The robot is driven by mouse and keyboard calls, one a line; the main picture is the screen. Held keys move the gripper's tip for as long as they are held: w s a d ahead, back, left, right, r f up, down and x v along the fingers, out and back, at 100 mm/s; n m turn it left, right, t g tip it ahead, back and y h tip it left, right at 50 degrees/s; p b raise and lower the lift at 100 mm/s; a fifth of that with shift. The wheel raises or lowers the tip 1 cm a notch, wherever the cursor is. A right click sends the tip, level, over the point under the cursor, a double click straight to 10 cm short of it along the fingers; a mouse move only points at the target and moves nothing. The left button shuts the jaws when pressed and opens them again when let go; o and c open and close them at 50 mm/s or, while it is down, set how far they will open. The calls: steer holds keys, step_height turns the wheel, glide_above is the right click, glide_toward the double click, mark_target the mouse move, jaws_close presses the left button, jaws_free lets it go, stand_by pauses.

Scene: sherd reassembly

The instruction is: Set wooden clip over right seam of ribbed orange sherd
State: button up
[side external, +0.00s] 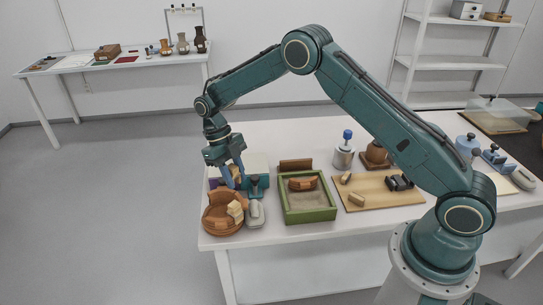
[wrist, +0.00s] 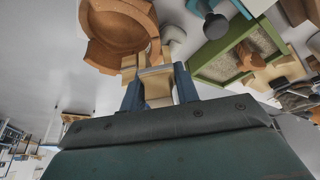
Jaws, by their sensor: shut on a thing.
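The ribbed orange sherd is part of a round orange-brown vessel (side external: 216,222) at the table's front left corner. The vessel also shows at the top of the wrist view (wrist: 112,32). My gripper (side external: 237,182) is above and just behind it. In the wrist view, my gripper (wrist: 158,84) has its blue fingers shut on a tan wooden clip (wrist: 157,90). Another tan wooden piece (side external: 235,211) sits at the vessel's right side. I cannot tell from these views whether the held clip touches the vessel, and the seam itself is not clear.
A green-rimmed sand tray (side external: 309,216) with an orange sherd (side external: 302,184) in it stands to the right. A grey-white rounded tool (side external: 256,213) lies close beside the vessel. A wooden board (side external: 379,200) with small clips lies farther right. Free table is narrow around the vessel.

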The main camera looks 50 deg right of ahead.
mark_target(239, 195)
steer(key=shift+f, duration=0.15)
steer(key=shift+f, duration=1.3)
steer(key=shift+f, duration=0.75)
stand_by(2.0)
stand_by(0.4)
steer(key=o, duration=0.8)
steer(key=shift+c, duration=0.2)
steer(key=shift+r, duration=0.1)
steer(key=shift+r, duration=2.15)
steer(key=shift+r, duration=0.1)
